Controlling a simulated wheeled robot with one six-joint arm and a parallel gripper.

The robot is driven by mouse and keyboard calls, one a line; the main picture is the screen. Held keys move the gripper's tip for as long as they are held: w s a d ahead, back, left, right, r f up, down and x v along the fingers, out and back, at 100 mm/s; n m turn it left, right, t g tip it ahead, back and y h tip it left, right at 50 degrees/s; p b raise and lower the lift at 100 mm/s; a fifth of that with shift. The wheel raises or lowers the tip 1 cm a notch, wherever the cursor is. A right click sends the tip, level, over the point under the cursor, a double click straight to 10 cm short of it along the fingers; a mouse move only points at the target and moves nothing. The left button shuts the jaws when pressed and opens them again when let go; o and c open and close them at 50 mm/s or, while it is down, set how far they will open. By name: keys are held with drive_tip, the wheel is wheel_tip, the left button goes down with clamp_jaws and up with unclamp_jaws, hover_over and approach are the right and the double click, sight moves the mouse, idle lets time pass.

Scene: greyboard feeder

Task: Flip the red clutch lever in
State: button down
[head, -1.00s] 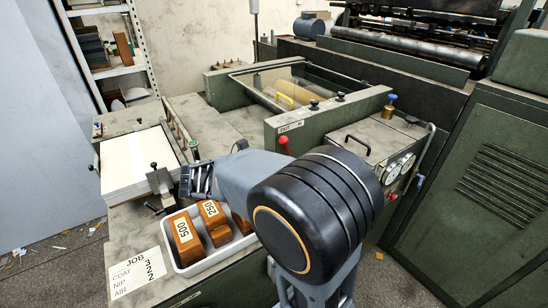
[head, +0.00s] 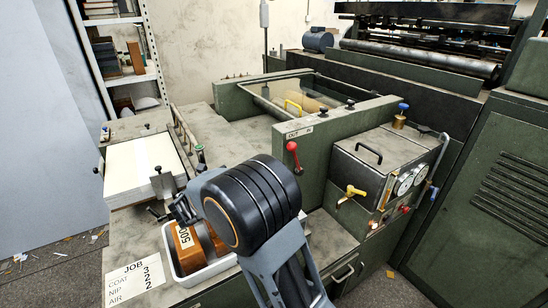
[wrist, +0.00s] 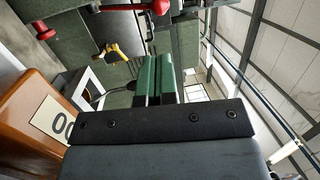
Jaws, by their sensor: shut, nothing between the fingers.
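The red clutch lever (head: 292,147) is on the dark green side panel in the head view, its ball end up under the "OUT" side of the OUT/IN label (head: 300,132). My gripper (head: 178,209) is to the left of the lever, above the front table by the white tray, and apart from the lever. Its two green fingers (wrist: 157,78) are together and empty in the wrist view. A red knob (wrist: 160,6) shows at the top edge of the wrist view; I cannot tell for sure that it is the lever.
A white tray (head: 222,265) with wooden blocks (head: 187,250) lies below my gripper. A board stack (head: 143,168) stands at left. A yellow-handled valve (head: 355,191) and gauges (head: 403,183) are right of the lever. Room in front of the lever is open.

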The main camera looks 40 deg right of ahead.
sight(288, 148)
drive_tip(key=d, duration=0.4)
drive_tip(key=d+r+b, duration=0.1)
drive_tip(key=d, duration=0.3)
drive_tip(key=w+d, duration=0.1)
drive_tip(key=d, duration=0.2)
drive_tip(key=shift+d+r, duration=0.25)
drive_tip(key=shift+d, duration=0.15)
drive_tip(key=shift+w+d+r, duration=0.15)
drive_tip(key=shift+d, duration=0.75)
drive_tip(key=shift+r, duration=0.1)
